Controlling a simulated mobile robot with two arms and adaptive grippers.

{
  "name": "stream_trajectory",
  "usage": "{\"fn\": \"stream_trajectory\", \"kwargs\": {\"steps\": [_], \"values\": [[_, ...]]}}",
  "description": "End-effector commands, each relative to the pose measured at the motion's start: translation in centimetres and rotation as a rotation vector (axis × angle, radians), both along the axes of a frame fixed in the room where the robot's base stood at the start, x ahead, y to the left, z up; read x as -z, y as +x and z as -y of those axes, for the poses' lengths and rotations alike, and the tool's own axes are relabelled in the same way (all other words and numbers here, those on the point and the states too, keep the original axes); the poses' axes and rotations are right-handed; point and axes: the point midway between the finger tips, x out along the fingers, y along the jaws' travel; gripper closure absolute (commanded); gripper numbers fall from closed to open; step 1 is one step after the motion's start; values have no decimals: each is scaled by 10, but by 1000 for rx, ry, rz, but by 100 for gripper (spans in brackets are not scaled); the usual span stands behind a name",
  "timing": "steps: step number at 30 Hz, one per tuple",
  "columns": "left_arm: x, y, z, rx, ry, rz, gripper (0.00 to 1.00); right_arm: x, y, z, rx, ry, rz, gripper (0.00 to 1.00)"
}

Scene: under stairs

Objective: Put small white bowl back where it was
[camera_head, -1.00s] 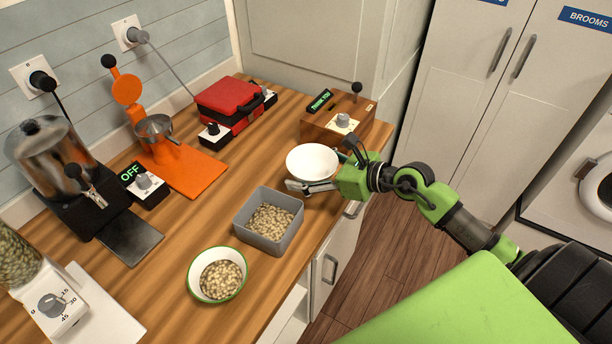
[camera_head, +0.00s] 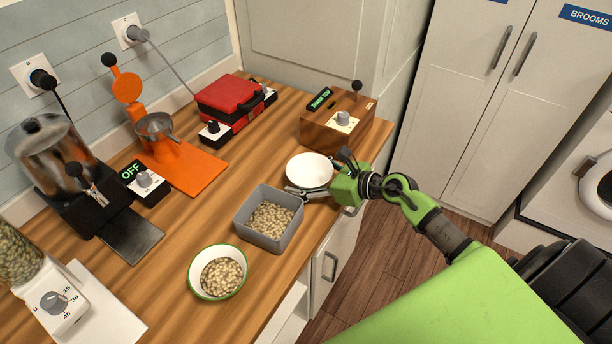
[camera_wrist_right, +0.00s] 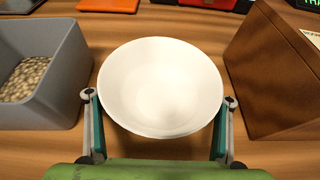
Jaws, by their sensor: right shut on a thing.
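The small white bowl (camera_head: 309,168) is upright and empty, at or just above the wooden counter near its front edge. It sits between the grey bin and the wooden box. My right gripper (camera_head: 318,174) reaches in from the right and is shut on the bowl. In the right wrist view the bowl (camera_wrist_right: 160,85) lies between the two fingers (camera_wrist_right: 160,100), one on each side. Whether its base touches the counter is hard to tell. My left gripper is not in view.
The grey bin of beans (camera_head: 247,224) stands close to the bowl's left. The wooden box with a knob and display (camera_head: 318,126) is behind it. A green-rimmed bowl of beans (camera_head: 196,283) is nearer the front. An orange press (camera_head: 205,175) and red case (camera_head: 222,98) stand farther back.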

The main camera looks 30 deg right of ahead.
Motion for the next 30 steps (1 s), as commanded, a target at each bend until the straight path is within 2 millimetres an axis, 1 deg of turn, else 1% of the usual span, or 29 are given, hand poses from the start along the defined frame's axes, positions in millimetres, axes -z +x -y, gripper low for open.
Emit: {"fn": "stream_trajectory", "kwargs": {"steps": [1, 2, 3, 4, 13, 17, 20, 30], "values": [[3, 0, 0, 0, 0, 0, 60, 3, 0, 0, 0, 1, 1, 81], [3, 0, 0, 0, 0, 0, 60, 4, 0, 0, 0, -1, -1, 25], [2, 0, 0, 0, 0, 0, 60, 3, 0, 0, 0, -1, -1, 15], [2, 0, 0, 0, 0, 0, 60, 2, 0, 0, 0, -1, -1, 10], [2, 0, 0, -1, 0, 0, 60, 2, 0, 0, 0, 0, -1, 10], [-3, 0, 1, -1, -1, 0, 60, -3, 0, 0, 0, 1, 0, 10], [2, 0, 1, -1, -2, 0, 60, -2, -9, 6, 1, -2, -3, 10], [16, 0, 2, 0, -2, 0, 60, -24, -56, 32, 0, -3, -4, 10]]}}
